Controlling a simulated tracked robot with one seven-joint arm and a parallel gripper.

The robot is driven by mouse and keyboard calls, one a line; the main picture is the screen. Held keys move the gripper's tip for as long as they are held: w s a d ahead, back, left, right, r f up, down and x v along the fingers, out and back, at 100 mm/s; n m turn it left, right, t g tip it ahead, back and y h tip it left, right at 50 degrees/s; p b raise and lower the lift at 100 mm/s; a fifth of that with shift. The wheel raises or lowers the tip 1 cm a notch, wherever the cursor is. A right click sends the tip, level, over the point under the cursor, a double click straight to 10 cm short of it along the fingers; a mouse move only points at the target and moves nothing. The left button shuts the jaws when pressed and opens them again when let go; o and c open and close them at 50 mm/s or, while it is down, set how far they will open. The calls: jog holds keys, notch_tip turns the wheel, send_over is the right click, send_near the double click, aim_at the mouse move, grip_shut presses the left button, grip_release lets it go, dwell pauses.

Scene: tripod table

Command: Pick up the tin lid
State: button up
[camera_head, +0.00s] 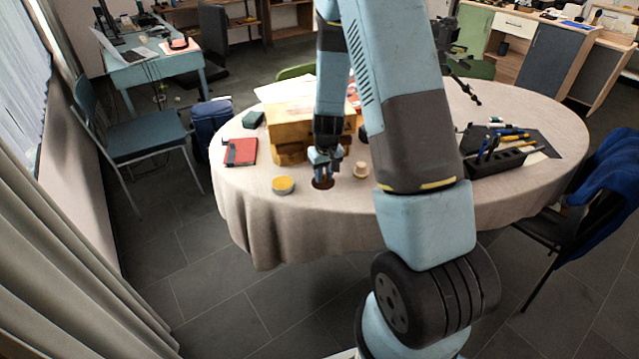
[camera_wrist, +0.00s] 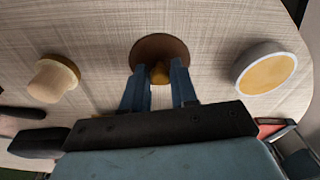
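A dark brown round lid (camera_wrist: 157,46) with a small yellowish-brown knob (camera_wrist: 160,74) lies flat on the table; I take it to be the tin lid. In the head view the lid (camera_head: 322,184) shows near the table's front edge. My gripper (camera_wrist: 159,75) is open and points down at it. In the wrist view its two blue fingers stand on either side of the knob, apart from each other. Whether they touch the knob I cannot tell. In the head view my gripper (camera_head: 323,172) is just above the lid and partly hides it.
A round tin with a yellow top (camera_head: 283,185) and a cork-like stopper (camera_head: 361,169) flank the lid closely. A wooden box (camera_head: 290,135) stands behind. A red notebook (camera_head: 241,152) lies left; a black pen holder (camera_head: 495,162) stands right. The cloth-covered table (camera_head: 340,200) ends just in front.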

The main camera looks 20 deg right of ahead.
grip_shut()
